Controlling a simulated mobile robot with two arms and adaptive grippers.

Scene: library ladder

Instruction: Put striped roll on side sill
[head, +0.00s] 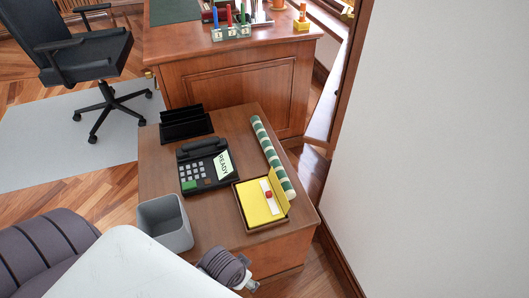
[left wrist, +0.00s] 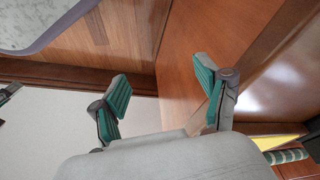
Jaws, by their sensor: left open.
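The striped roll (head: 268,148), green and cream, lies lengthwise on the right side of the low wooden cabinet (head: 230,120). Its end also shows at the lower right of the left wrist view (left wrist: 288,157). A ledge by the window (head: 322,118), at the right beyond the cabinet, looks like the side sill; the wall partly hides it. My left gripper (left wrist: 163,82) is open and empty, with teal pads apart, in the left wrist view. It is beside the cabinet, apart from the roll. In the head view, only part of the left arm shows at the bottom. My right gripper is not in view.
A yellow notepad tray (head: 241,223), black phone (head: 199,174), black letter holder (head: 186,127) and grey bin (head: 162,219) crowd the cabinet around the roll. A large desk (head: 240,90) stands behind. A white wall (head: 440,150) bounds the right. An office chair (head: 85,60) stands left.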

